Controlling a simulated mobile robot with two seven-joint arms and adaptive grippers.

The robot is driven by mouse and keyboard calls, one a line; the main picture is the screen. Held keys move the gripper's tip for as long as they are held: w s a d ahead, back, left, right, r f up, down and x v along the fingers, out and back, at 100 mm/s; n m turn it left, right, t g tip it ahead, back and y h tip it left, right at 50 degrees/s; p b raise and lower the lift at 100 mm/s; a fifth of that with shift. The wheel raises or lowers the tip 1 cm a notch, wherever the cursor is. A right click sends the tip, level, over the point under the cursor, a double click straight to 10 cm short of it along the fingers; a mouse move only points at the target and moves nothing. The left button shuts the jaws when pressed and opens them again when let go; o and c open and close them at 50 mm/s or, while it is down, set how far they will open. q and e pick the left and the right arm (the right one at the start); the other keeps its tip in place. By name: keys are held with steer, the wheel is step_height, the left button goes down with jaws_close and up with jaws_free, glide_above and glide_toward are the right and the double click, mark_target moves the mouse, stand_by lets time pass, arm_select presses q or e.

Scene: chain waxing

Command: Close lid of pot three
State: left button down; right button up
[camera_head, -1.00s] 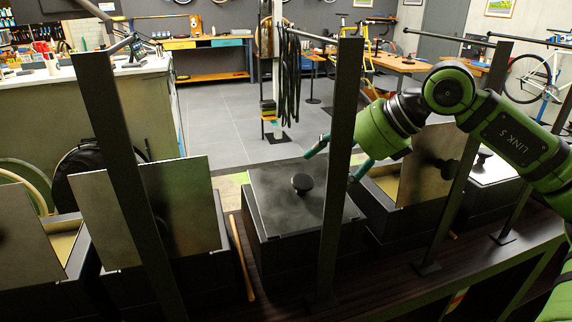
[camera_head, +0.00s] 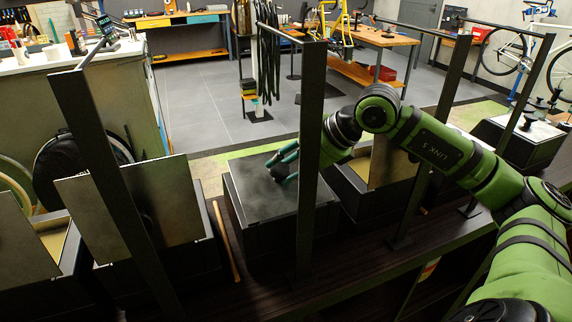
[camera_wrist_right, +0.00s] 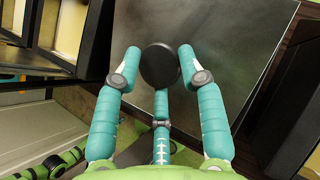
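The middle pot (camera_head: 265,235) is a dark square box, and its dark lid (camera_head: 250,190) lies flat over the top. I cannot tell which number this pot has. My right gripper (camera_head: 284,166) has teal fingers and is at the round black knob of this lid. In the right wrist view the knob (camera_wrist_right: 159,66) sits between the spread fingers of the right gripper (camera_wrist_right: 160,72). The fingers look open around it; I cannot tell whether they touch it. My left gripper is not in view.
Pots with raised lids stand at the left (camera_head: 135,210) and just right of the middle pot (camera_head: 385,195). A far right pot (camera_head: 515,140) is covered. Dark upright posts (camera_head: 310,160) stand in front of the pots. A wooden stick (camera_head: 226,242) leans left of the middle pot.

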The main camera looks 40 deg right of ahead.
jaws_close()
steer(key=shift+r, duration=0.1)
steer(key=g+p, duration=0.1)
steer(key=p, duration=0.1)
steer(key=w+g+p, duration=0.1)
steer(key=p, duration=0.2)
steer(key=shift+f+m+y, duration=0.3)
steer(key=shift+f, duration=0.1)
steer(key=shift+w+f+b, duration=0.25)
steer(key=shift+f+b, duration=0.35)
steer(key=shift+f, duration=0.3)
steer(key=shift+d, duration=0.15)
steer(key=shift+s, duration=0.2)
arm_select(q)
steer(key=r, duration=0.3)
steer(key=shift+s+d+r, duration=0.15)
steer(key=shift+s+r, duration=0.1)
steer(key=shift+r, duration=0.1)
